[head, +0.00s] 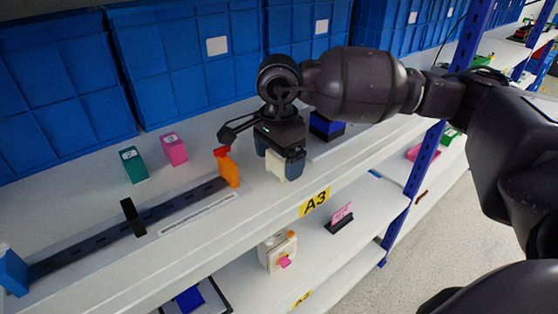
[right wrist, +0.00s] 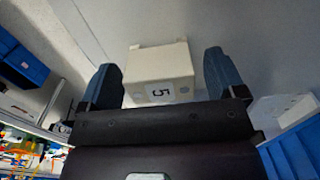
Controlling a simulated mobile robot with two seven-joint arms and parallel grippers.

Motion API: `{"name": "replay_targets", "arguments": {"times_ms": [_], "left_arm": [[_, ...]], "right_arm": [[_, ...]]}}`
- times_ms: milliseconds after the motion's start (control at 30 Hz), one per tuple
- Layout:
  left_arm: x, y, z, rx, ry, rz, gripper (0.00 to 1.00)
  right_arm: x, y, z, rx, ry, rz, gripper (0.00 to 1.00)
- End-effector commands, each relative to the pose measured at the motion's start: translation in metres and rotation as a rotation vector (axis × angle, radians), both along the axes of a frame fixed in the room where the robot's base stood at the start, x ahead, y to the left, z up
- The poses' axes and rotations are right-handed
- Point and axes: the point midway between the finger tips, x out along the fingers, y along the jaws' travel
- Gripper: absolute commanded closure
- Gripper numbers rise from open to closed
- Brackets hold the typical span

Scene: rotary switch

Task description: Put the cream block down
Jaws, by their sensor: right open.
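The cream block (head: 277,167) is at the upper shelf, right of the orange end piece; its base looks to be on the white surface. In the right wrist view the cream block (right wrist: 160,66) shows a "5" label and lies between the two blue fingers, with a gap on each side. My right gripper (head: 279,158) is open around it, pointing down, its body hiding the block's top in the head view. My left gripper is not in view.
The white shelf (head: 70,222) carries a dark slotted rail (head: 176,208) with an orange end (head: 229,171), a black slider (head: 132,217) and a blue end (head: 13,272). Green (head: 133,166) and pink (head: 173,149) blocks stand behind. Blue bins (head: 180,60) line the back.

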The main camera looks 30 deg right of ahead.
Motion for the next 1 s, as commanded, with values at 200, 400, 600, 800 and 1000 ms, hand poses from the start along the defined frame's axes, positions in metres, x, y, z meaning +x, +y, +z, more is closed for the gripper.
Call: {"name": "replay_targets", "arguments": {"times_ms": [200,400,600,800,1000], "left_arm": [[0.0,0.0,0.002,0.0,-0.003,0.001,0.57],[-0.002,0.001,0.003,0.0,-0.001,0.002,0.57],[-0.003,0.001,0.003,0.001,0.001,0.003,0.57],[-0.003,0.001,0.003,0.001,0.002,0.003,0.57],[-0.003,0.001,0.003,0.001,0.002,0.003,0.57]], "right_arm": [[0.001,0.0,0.041,0.001,-0.006,0.0,0.11],[0.0,0.0,0.079,0.001,-0.005,0.0,0.11],[0.0,0.0,0.103,0.001,-0.002,0.0,0.11],[0.0,0.0,0.112,0.0,0.0,-0.001,0.11],[0.0,0.0,0.112,0.001,0.0,0.0,0.11]]}}
